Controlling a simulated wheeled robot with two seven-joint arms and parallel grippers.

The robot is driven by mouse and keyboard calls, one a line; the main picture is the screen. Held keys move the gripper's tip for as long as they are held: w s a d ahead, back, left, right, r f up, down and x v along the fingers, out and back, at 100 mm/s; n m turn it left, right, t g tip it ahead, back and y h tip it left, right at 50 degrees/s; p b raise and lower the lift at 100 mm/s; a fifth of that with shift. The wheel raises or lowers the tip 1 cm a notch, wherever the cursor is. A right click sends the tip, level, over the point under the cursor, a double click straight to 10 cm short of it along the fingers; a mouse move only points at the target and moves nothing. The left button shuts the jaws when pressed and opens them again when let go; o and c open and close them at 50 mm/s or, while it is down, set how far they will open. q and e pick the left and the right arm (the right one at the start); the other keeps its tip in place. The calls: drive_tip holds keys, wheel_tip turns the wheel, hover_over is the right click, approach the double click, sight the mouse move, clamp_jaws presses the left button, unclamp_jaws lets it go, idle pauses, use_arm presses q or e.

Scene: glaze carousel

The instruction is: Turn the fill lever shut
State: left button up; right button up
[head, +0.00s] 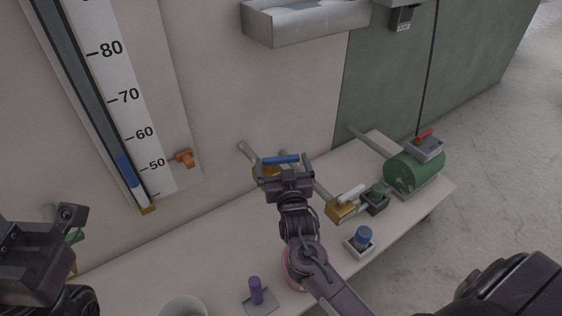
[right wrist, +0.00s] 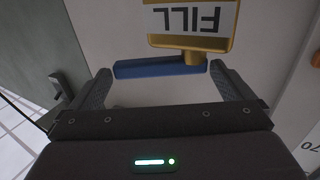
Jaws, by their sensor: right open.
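The fill lever is a blue bar (head: 280,160) on a brass valve (head: 262,173) low by the wall. In the right wrist view the blue lever (right wrist: 150,69) lies crosswise from its brass pivot, under an upside-down FILL label (right wrist: 192,18). My right gripper (head: 287,170) is open just in front of the lever. In the wrist view its fingertips (right wrist: 160,78) stand at either end of the bar, and I cannot tell whether they touch it. My left gripper (head: 35,255) is at the far left; its fingertips are not clear.
A level gauge (head: 125,95) with an orange clamp (head: 185,159) is on the wall. The bench (head: 190,255) carries another brass valve (head: 342,208) with a white lever, a green motor (head: 415,170), a blue knob (head: 364,234), a purple peg (head: 256,290) and a pink object partly behind my arm.

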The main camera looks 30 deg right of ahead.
drive_tip(key=shift+b+x, duration=0.3)
drive_tip(key=shift+x, duration=0.95)
